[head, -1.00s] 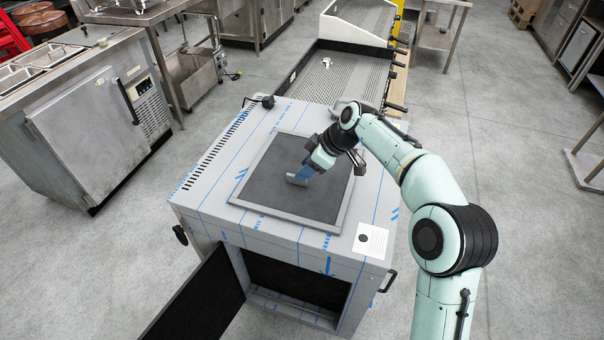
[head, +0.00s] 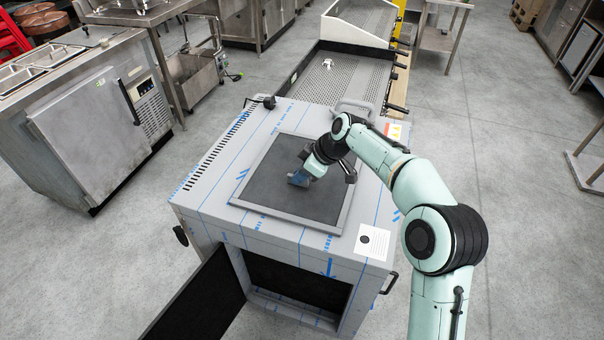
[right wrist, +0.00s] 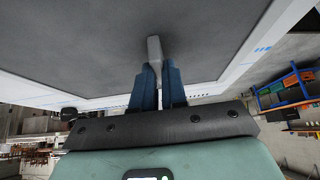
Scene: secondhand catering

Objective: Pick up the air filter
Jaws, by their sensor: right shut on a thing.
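The air filter appears to be the flat dark panel (head: 262,180) with a light grey frame, lying on top of the pale cabinet (head: 200,190). It also fills much of the right wrist view (right wrist: 85,55). A small grey block (right wrist: 154,48), seemingly its handle, stands out from the panel's middle. My right gripper (head: 299,180) is over the middle of the panel. Its blue fingers (right wrist: 158,72) are shut on the grey block in the right wrist view. In the head view the fingers hide most of the block. My left gripper is not in view.
The cabinet's front door (head: 195,300) hangs open. A paper label (head: 372,242) is on its top near the front right corner. A perforated metal conveyor (head: 345,75) stands behind. A steel refrigerated counter (head: 85,125) stands left.

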